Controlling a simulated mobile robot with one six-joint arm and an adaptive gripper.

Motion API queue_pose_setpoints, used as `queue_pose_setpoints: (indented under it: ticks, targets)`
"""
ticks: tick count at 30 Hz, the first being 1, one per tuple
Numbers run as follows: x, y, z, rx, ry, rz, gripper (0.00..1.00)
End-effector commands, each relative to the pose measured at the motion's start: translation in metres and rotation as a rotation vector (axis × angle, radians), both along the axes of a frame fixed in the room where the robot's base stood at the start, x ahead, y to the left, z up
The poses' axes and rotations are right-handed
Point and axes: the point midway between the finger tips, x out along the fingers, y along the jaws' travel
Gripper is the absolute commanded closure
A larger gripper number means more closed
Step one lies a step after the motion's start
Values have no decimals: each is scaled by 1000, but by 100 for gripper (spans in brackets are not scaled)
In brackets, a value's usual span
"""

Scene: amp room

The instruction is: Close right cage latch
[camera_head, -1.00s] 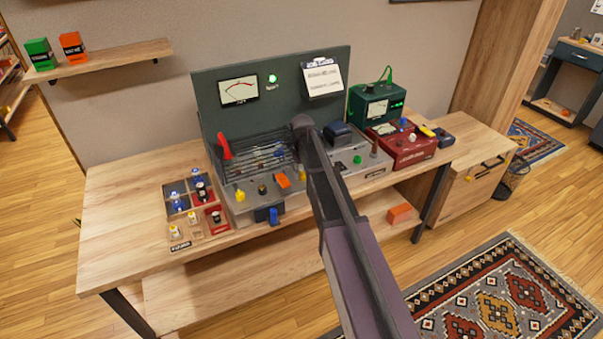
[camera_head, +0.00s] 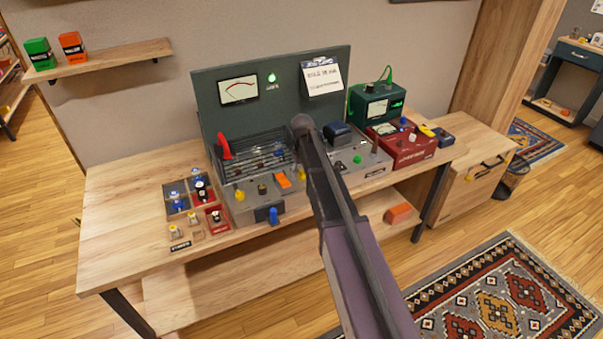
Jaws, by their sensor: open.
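A wire cage (camera_head: 258,158) sits at the back of the grey amp chassis (camera_head: 246,214) on the wooden bench. A yellow knob-like part (camera_head: 239,196) stands in front of the cage at the left. Another yellow part (camera_head: 301,172) shows at the cage's right front, beside my arm, which partly covers it. I cannot tell which part is the right latch or whether it is closed. My arm rises from the bottom of the view across the right side of the chassis. My gripper is hidden behind it.
A red handle (camera_head: 224,147) stands left of the cage. A parts tray (camera_head: 187,190) lies left of the chassis. A green meter box (camera_head: 377,103) and a red box (camera_head: 405,148) stand right. The bench's left end is clear.

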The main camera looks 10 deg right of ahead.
Motion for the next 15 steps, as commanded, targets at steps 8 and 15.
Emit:
queue_pose_setpoints:
  ticks: [8, 15]
  targets:
    - [0, 0, 0, 0, 0, -102, 24]
    - [0, 0, 0, 0, 0, -253, 24]
